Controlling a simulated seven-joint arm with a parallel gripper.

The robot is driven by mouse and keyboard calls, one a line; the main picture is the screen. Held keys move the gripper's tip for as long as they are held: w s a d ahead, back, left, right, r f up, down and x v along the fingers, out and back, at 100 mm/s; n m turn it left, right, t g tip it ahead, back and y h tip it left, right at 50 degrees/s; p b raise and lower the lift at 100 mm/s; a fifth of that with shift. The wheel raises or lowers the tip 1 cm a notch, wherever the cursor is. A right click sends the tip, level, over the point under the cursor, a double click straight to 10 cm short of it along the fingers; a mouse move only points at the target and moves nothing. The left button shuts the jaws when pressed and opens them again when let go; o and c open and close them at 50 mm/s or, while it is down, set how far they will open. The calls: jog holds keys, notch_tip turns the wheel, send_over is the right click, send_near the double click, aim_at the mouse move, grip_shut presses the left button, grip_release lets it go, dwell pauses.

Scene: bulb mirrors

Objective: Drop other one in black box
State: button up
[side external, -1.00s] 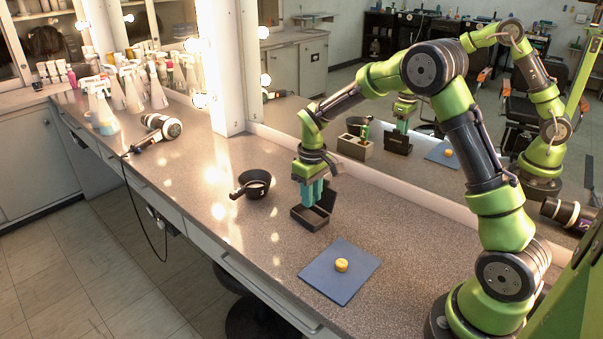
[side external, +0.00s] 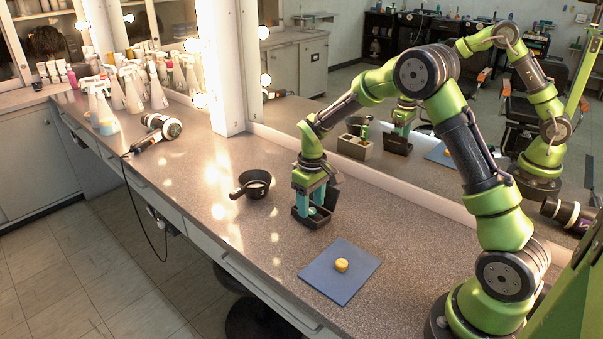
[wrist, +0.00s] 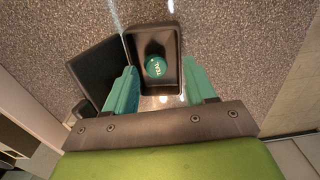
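The black box (side external: 314,223) stands on the counter, its lid hinged open. In the wrist view the box (wrist: 168,35) has a round dark green piece with white lettering (wrist: 156,66) lying inside it; the lid (wrist: 98,72) lies to the left. My gripper (side external: 310,207) points down at the box. Its teal fingers are apart, one on each side of the box in the wrist view, with nothing held between them. A yellow round piece (side external: 341,265) sits on the blue mat (side external: 335,285), nearer the front, apart from my gripper.
A black bowl with a handle (side external: 254,184) stands left of the box. A hair dryer (side external: 160,128) and several spray bottles (side external: 105,105) are farther left. A mirror (side external: 360,165) runs along the back. Counter around the mat is clear.

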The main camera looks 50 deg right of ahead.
jog(key=shift+r, duration=0.1)
notch_tip(320, 180, up, 17)
dwell(0.6)
jog(key=s+a+r+m+t+y, duration=0.1)
jog(key=s+a, duration=0.4)
jog(key=s, duration=0.5)
jog(key=s+a+r+m+t+y, duration=0.1)
jog(key=s+a+r+m+t, duration=0.2)
jog(key=s, duration=0.8)
jog(key=a+t, duration=0.2)
jog(key=t, duration=0.1)
jog(key=shift+s+a, duration=0.15)
jog(key=shift+a, duration=0.2)
